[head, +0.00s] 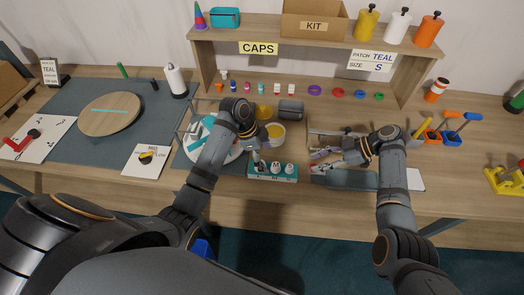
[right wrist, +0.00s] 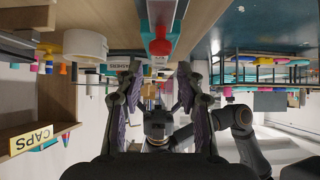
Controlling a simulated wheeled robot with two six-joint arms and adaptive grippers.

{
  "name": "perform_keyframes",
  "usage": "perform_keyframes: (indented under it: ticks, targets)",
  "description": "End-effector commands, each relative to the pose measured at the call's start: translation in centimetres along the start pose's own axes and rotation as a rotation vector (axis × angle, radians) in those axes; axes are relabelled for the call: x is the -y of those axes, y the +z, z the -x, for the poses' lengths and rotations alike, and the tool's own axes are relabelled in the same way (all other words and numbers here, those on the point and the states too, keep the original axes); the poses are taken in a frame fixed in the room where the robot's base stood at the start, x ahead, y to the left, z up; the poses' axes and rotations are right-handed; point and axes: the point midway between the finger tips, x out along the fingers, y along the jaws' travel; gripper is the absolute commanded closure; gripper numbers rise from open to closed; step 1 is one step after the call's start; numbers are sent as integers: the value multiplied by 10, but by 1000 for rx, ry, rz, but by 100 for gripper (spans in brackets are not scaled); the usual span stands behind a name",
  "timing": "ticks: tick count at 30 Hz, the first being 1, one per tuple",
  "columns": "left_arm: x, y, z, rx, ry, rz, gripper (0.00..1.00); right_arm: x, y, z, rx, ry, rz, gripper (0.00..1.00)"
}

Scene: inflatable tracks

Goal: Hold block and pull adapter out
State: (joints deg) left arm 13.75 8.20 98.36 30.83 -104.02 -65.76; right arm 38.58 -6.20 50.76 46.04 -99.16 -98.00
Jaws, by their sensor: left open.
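A teal block (head: 272,176) with white adapters (head: 276,168) standing on it sits near the front edge of the table in the head view. My left gripper (head: 255,160) is open at the left end of the block, close to an adapter; whether it touches cannot be told. My right gripper (head: 322,155) is to the right of the block, apart from it, above a tray area. In the right wrist view the right gripper (right wrist: 158,100) has its fingers spread with nothing gripped between them. A red and teal item (right wrist: 160,45) lies beyond them, not clearly identifiable.
A shelf with a CAPS sign (head: 258,48) stands behind. A round wooden board (head: 110,114) is at left.

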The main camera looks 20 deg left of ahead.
Motion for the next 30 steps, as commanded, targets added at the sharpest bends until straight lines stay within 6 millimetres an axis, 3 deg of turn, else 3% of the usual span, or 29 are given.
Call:
perform_keyframes:
  ticks: [3, 9, 14, 22, 30]
  targets:
    - [-1, -1, -26, -2, 3, 2, 15, 0, 0, 0, 0, 0, 0, 62]
    - [0, 0, -59, 0, 0, 2, 15, 0, 0, 0, 0, 0, 0, 62]
    - [0, 0, -71, 1, -2, 1, 15, 0, 0, 0, 0, 0, 0, 62]
    - [1, 0, -72, 2, -2, 0, 15, 0, 0, 0, 0, 0, 0, 62]
    - [1, 0, -72, 2, -2, 0, 52, 0, 0, 0, 0, 0, 0, 62]
